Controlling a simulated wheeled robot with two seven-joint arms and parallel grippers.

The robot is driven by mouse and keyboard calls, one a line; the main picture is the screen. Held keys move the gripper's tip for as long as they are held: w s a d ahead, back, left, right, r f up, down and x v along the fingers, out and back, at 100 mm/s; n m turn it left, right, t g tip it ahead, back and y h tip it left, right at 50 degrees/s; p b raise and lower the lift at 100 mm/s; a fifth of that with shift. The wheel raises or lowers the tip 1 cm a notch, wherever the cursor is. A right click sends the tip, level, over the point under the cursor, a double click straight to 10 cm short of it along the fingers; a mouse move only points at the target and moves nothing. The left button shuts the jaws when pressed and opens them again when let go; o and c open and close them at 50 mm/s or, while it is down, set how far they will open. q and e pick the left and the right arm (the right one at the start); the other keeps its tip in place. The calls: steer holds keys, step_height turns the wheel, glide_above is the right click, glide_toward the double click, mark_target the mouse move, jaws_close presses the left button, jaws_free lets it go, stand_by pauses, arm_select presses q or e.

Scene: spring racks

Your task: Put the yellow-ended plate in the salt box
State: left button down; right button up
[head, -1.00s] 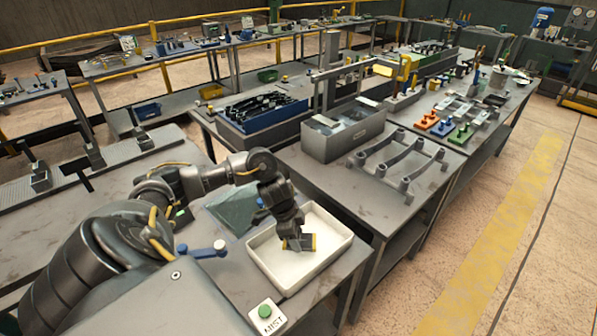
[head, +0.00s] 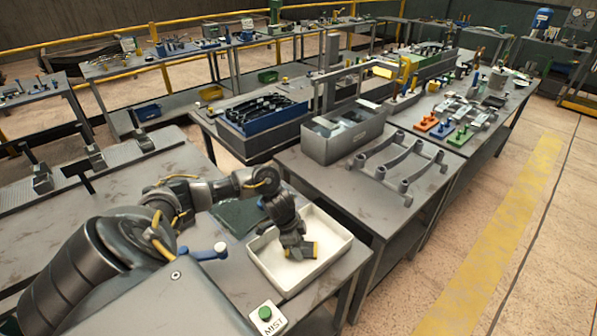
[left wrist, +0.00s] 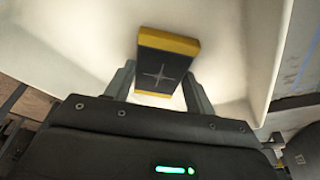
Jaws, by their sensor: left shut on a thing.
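The yellow-ended plate, dark with a pale cross mark on its face, shows in the left wrist view (left wrist: 161,68) between the fingers. In the head view its yellow end (head: 315,249) shows below the gripper. My left gripper (head: 299,247) is shut on the plate and points down inside the white box (head: 340,272), the tray-like box at the front table's right edge. In the left wrist view the gripper (left wrist: 158,90) has its fingers on either side of the plate, with the white box behind. I cannot tell whether the plate touches the box floor. My right gripper is not in view.
A MIST button box (head: 267,318) stands by the box's front corner. A blue-handled lever (head: 203,251) and a dark glassy sheet (head: 236,215) lie to the left. A grey rack frame (head: 400,165) and a grey tank (head: 343,140) stand behind.

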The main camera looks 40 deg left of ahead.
arm_select(q)
steer(key=c, duration=0.5)
jaws_free()
steer(key=shift+r, duration=0.1)
steer(key=v, duration=1.2)
steer(key=shift+b, duration=0.4)
steer(key=p+x, duration=0.1)
steer(key=x, duration=1.1)
